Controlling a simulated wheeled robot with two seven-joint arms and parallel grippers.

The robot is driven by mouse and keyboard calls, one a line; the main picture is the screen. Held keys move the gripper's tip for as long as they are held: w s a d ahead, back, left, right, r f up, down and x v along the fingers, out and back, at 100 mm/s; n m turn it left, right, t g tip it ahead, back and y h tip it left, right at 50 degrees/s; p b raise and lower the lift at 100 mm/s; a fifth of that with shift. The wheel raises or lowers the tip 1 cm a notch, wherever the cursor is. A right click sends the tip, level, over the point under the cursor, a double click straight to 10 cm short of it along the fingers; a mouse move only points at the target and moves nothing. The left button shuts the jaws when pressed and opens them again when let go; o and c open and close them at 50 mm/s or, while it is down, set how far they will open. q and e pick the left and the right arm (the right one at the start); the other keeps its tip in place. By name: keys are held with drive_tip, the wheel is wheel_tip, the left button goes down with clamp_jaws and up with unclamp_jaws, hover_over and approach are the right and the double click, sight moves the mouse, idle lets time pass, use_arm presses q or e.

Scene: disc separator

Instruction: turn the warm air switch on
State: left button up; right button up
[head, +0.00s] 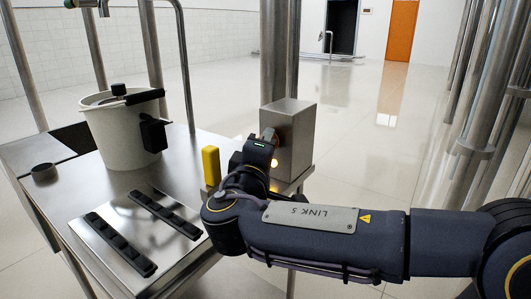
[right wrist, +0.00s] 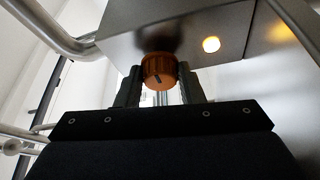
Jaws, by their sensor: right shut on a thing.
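The warm air switch is an orange round knob (right wrist: 159,70) with a dark pointer mark, on the face of a grey metal box (head: 292,140). The box face fills the top of the right wrist view (right wrist: 130,22). A small lamp (right wrist: 211,44) beside the knob glows warm yellow; its glow also shows in the head view (head: 274,163). My right gripper (right wrist: 160,82) is shut on the knob, one dark finger on each side. In the head view my right gripper (head: 262,143) is at the box's near face, and my wrist mostly hides the knob. My left gripper is in neither view.
A steel table (head: 190,165) carries a white bucket (head: 118,135) with black fittings, a yellow block (head: 211,166), black slotted strips (head: 120,245) and a small dark ring (head: 43,172). Steel posts (head: 279,50) stand behind the box.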

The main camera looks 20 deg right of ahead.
drive_tip(key=shift+f, duration=0.1)
drive_tip(key=o, duration=1)
drive_tip(key=p+v, duration=0.1)
drive_tip(key=v, duration=0.7)
drive_tip(key=shift+w+p, duration=0.1)
drive_tip(key=shift+p, duration=0.25)
